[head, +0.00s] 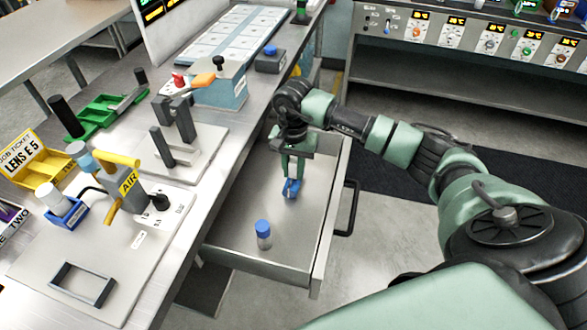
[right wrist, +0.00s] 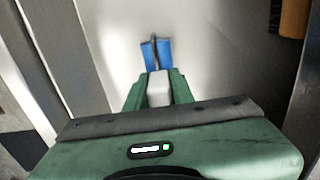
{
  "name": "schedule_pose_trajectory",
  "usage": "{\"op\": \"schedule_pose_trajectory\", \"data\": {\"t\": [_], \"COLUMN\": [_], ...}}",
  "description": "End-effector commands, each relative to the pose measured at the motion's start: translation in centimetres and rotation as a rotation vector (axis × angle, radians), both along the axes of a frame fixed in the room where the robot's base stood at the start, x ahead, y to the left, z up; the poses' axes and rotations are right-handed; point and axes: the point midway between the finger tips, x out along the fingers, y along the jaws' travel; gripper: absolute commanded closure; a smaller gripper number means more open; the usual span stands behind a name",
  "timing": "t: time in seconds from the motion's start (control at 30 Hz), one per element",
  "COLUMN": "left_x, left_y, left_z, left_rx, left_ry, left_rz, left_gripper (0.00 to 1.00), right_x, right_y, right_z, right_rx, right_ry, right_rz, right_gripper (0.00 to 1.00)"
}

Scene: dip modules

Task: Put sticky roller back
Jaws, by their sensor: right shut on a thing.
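My right gripper (head: 292,176) points down inside the open drawer. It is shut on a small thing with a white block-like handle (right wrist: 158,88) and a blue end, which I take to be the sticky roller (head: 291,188). In the right wrist view the white part sits between the green fingers, and the blue end (right wrist: 148,56) shows beyond them, split by a thin dark rod. I cannot tell whether the blue end touches the drawer floor. My left gripper is not in view.
The drawer (head: 222,256) is pulled out, with a blue-capped bottle (head: 263,236) upright near its front left. Its dark handle (head: 347,207) is on the right side. The bench on the left holds an AIR fixture (head: 127,183), a yellow bin (head: 45,172) and a blue holder (head: 72,213).

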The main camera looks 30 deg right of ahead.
Motion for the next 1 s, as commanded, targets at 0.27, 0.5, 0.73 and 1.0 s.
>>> {"op": "schedule_pose_trajectory", "data": {"t": [0.27,0.5,0.73,1.0], "left_x": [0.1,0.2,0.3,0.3], "left_y": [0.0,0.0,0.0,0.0], "left_z": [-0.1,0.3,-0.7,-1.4], "left_rx": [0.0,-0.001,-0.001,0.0], "left_ry": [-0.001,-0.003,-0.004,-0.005], "left_rz": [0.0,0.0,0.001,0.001], "left_gripper": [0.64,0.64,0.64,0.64], "right_x": [0.0,0.0,0.2,0.1], "right_y": [0.0,0.0,-0.1,0.0], "right_z": [-0.1,0.4,4.4,9.9], "right_rx": [0.0,0.0,-0.001,0.0], "right_ry": [0.0,0.0,-0.006,-0.004], "right_rz": [0.0,0.0,0.0,0.0], "right_gripper": [0.55,0.55,0.55,0.55]}}
